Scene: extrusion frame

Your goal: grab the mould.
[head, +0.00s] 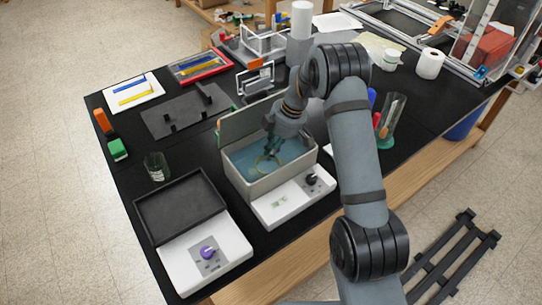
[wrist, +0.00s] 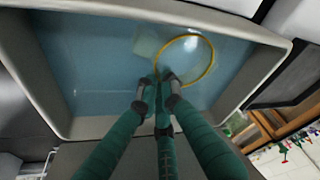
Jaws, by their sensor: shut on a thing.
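A thin yellow ring (wrist: 212,62), which looks like the mould, is in the grey open box (head: 247,183) with a blue inside. In the head view the ring (head: 259,171) shows just below my gripper (head: 272,153). In the wrist view the teal fingers of my gripper (wrist: 160,79) are closed together on the near left edge of the ring. The fingers cover that part of the rim. A pale square patch (wrist: 149,42) shows beside the ring. I cannot tell whether the ring touches the box floor.
The box walls and its raised lid (head: 240,122) stand close around my gripper. A white unit with a purple knob (head: 207,252) is to the left, a glass beaker (head: 156,167) behind it. Tall glassware (head: 390,118) stands to the right of the box.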

